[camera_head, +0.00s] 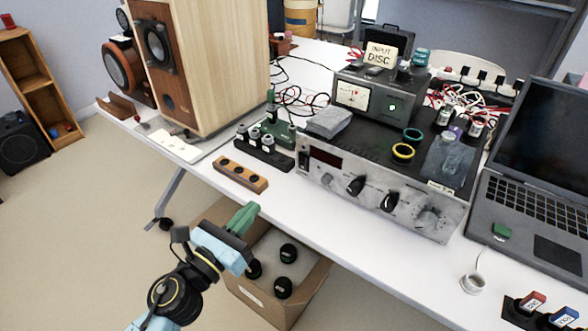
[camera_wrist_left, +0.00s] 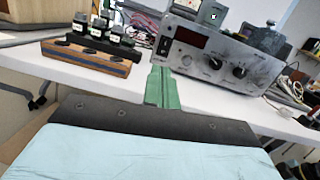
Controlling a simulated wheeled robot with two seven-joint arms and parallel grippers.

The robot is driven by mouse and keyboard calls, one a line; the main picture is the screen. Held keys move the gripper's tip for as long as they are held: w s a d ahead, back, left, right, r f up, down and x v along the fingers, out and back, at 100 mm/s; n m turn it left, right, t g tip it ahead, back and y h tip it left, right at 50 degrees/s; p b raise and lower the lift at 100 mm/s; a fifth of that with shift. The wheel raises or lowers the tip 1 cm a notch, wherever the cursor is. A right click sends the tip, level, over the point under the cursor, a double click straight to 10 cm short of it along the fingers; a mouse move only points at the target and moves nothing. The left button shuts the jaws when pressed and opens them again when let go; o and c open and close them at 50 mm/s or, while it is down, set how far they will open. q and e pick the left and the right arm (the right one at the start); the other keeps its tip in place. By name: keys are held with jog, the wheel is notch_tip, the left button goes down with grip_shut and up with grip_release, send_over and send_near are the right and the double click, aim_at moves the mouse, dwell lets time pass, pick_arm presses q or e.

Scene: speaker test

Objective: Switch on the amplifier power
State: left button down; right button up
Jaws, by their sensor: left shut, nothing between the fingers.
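The amplifier (camera_head: 345,190) sits on the white table, its silver front panel facing me. A small dark switch (camera_head: 304,160) is at the panel's left end, left of the dark display; its position is too small to tell. The amplifier (camera_wrist_left: 215,62) and the dark switch (camera_wrist_left: 164,46) also show in the left wrist view. My left gripper (camera_head: 243,216) is shut and empty, with green fingers together, in front of the table edge and left of the amplifier. In the left wrist view, its fingers (camera_wrist_left: 161,80) appear just below the panel's left end, apart from it. My right gripper is out of view.
A wooden block with dark knobs (camera_head: 240,176) lies near the table edge, left of the amplifier. A cardboard box (camera_head: 310,285) with black round items stands below. A laptop (camera_head: 535,210) is at right, a tall wooden speaker (camera_head: 225,65) at left.

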pick_arm(q)
jog(key=shift+s+d+f+m+g+h, duration=0.15)
jog(key=shift+d+m+g+h, duration=0.25)
jog(key=shift+m, duration=0.5)
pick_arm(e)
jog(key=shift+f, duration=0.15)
pick_arm(q)
send_near(302, 161)
jog(key=x, duration=0.5)
jog(key=shift+w+d, duration=0.25)
jog(key=shift+w, duration=0.05)
jog(key=shift+w+d, duration=0.3)
jog(key=shift+w, duration=0.1)
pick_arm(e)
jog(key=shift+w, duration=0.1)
